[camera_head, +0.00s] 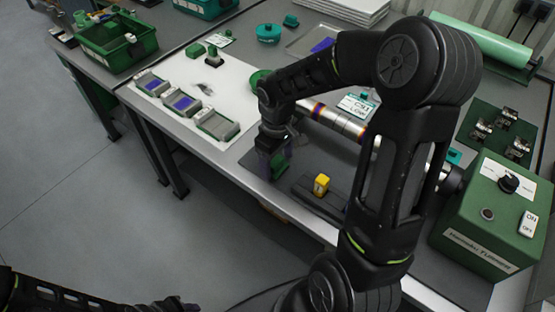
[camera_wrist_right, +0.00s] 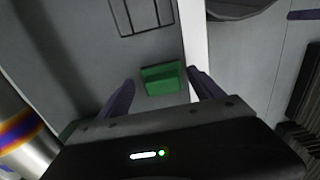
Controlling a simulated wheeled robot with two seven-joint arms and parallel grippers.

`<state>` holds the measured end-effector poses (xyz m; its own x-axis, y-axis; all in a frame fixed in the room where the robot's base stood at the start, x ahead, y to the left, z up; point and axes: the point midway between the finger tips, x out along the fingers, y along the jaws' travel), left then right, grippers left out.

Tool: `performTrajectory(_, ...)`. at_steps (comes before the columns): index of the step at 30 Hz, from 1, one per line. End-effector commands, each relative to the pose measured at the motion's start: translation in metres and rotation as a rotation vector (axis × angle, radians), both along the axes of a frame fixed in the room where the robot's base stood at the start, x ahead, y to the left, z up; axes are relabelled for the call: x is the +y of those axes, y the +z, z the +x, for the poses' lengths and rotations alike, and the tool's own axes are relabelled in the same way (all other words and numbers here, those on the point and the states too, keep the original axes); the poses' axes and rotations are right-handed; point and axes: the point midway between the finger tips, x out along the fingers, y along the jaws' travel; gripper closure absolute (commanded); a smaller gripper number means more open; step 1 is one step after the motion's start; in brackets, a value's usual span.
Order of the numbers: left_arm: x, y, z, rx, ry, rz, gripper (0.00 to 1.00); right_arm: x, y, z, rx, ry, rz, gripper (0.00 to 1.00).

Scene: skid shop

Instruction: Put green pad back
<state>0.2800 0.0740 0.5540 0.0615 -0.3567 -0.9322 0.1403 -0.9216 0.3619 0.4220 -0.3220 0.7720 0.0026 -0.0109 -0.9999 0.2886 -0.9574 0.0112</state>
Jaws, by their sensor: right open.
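My right gripper (camera_head: 275,163) hangs low over the front edge of the bench, left of the metal roller, with its jaws open. In the right wrist view, a small green block, seemingly the green pad (camera_wrist_right: 161,79), shows between the two spread purple fingers (camera_wrist_right: 160,93), near the bench's pale edge. I cannot tell whether a finger touches it. In the head view the green pad (camera_head: 278,160) is partly hidden by the fingers. Three grey pad trays (camera_head: 216,125) sit in a row on the white sheet. My left arm shows at the bottom left; its jaws are unclear.
A yellow block (camera_head: 321,184) stands on a dark strip right of the gripper. The metal roller (camera_head: 335,122) lies behind. A green control box (camera_head: 493,216) stands at right and a green bin (camera_head: 117,42) at upper left. The white sheet (camera_head: 236,80) has free room.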

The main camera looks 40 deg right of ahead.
Motion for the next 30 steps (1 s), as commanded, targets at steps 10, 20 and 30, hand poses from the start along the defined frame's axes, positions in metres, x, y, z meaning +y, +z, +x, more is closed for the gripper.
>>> performTrajectory(10,0.0,0.003,0.0,0.0,0.0,0.0,0.64,0.0,0.01,0.001,-0.002,0.0,-0.001,0.24)
performTrajectory(20,0.0,0.007,0.0,0.0,0.0,0.0,0.64,0.0,0.07,0.001,-0.007,0.0,-0.001,0.24)
performTrajectory(30,0.0,0.009,0.0,0.0,0.001,0.0,0.64,0.001,0.12,0.0,-0.001,0.001,-0.001,0.24)
